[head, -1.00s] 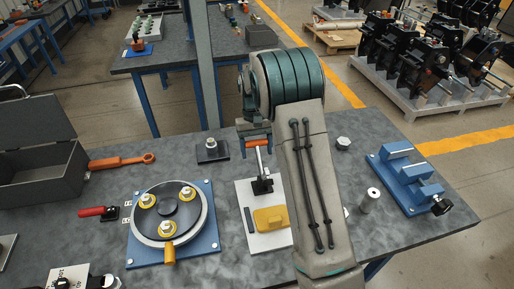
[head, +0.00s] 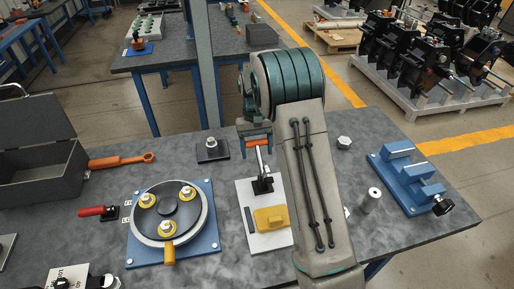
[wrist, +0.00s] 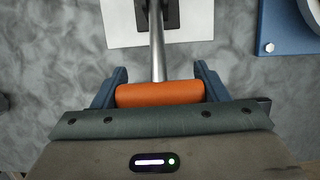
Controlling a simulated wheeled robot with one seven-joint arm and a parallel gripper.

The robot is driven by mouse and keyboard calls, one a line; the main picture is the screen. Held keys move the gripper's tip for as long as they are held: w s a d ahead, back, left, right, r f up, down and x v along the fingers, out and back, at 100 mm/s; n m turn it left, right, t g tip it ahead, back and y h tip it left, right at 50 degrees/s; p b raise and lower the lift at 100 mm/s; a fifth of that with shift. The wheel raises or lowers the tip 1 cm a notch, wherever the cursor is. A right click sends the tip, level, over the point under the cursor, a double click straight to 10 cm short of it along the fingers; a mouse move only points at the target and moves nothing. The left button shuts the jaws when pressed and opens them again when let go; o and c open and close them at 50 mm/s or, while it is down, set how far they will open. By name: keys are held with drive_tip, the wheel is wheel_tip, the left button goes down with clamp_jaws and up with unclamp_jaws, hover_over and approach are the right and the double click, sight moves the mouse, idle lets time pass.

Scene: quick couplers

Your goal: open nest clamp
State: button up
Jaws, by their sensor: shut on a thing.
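The nest clamp (head: 263,184) stands on a white plate with a black base and a metal lever that rises to an orange handle. The lever looks upright in the head view. My gripper (head: 256,141) is shut on the orange handle at the lever's top. In the wrist view the orange handle (wrist: 160,94) lies crosswise between the two blue fingers of my gripper (wrist: 158,90), and the metal lever runs away from it toward the black base. A yellow block (head: 271,218) sits on the white plate (head: 269,241) in front of the clamp.
A round fixture with yellow-ringed studs (head: 169,211) on a blue plate stands to the left. A red-handled clamp (head: 95,211), a grey toolbox (head: 70,175) and an orange wrench (head: 122,161) lie further left. A blue stepped block (head: 409,178) and a metal cylinder (head: 371,200) stand to the right.

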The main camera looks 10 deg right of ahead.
drive_tip(key=shift+s+f, duration=0.25)
drive_tip(key=shift+f, duration=0.05)
idle(0.5)
drive_tip(key=o, duration=1.4)
drive_tip(key=shift+r, duration=0.15)
drive_tip(key=b+v, duration=0.1)
drive_tip(key=v, duration=1.2)
drive_tip(key=shift+w+r, duration=0.25)
drive_tip(key=shift+r, duration=0.1)
